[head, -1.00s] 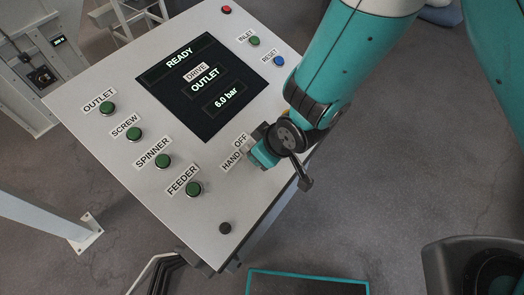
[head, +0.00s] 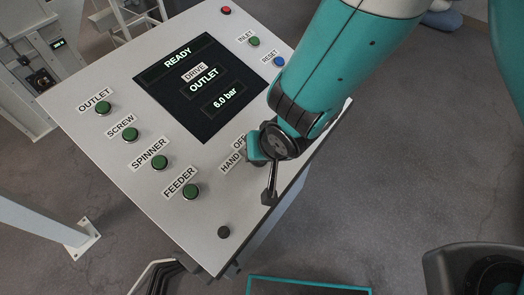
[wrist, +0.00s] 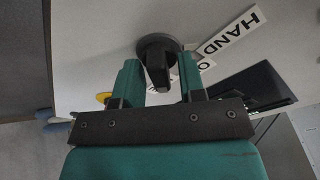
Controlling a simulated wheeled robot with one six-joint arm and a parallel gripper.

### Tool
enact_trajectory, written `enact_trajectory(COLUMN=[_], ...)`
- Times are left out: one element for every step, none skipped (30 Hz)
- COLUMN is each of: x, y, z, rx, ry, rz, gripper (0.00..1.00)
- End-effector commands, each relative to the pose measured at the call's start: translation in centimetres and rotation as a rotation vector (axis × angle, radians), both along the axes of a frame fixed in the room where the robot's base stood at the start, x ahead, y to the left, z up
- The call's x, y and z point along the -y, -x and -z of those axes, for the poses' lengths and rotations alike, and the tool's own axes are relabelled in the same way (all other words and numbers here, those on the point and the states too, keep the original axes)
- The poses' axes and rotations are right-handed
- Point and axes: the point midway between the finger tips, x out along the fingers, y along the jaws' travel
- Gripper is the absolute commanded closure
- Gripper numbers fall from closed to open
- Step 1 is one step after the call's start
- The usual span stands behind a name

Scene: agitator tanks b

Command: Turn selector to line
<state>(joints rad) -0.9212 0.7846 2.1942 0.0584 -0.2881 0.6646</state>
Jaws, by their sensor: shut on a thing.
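The selector (wrist: 157,60) is a black knob with a raised grip on the pale panel (head: 160,205). It shows between my fingers in the wrist view; in the head view my gripper and wrist hide it. My gripper (wrist: 160,72) is shut on the selector's grip, with one teal finger on each side. In the head view my gripper (head: 254,146) is at the panel's right side. The labels OFF (head: 239,143) and HAND (head: 230,161) show beside it. No LINE label is visible.
The screen (head: 200,88) reads READY, DRIVE OUTLET and 6.0 bar. Green buttons run down the panel's left side, ending with FEEDER (head: 190,191). The blue RESET button (head: 279,61) is close to my arm. A black button (head: 224,232) sits at the lower corner.

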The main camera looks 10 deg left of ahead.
Motion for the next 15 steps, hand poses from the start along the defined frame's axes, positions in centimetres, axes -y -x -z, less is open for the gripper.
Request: enact_trajectory(x=[0.02, 0.02, 0.03, 0.03, 0.03, 0.05, 0.05, 0.05, 0.05, 0.05, 0.05, 0.06, 0.06, 0.06, 0.06], y=[-0.04, -0.04, -0.04, -0.04, -0.04, -0.04, -0.04, -0.04, -0.04, -0.04, -0.04, -0.04, -0.04, -0.04, -0.05], z=[0.0, 0.0, -0.01, -0.01, -0.01, -0.02, -0.02, -0.02, -0.02, -0.03, -0.03, -0.03, -0.03, -0.03, -0.03], rx=[-0.002, -0.004, -0.006, -0.007, -0.008, -0.01, -0.011, -0.011, -0.011, -0.011, -0.011, -0.011, -0.011, -0.011, -0.01], ry=[-0.001, -0.002, -0.003, -0.004, -0.005, -0.005, -0.005, -0.005, -0.005, -0.005, -0.005, -0.005, -0.005, -0.005, -0.006], rz=[0.011, 0.017, 0.024, 0.029, 0.031, 0.035, 0.037, 0.038, 0.039, 0.04, 0.04, 0.04, 0.04, 0.04, 0.04], gripper=[0.87, 0.87, 0.87, 0.87, 0.87, 0.87, 0.87, 0.87, 0.87, 0.87, 0.87, 0.87, 0.87, 0.87, 0.87])
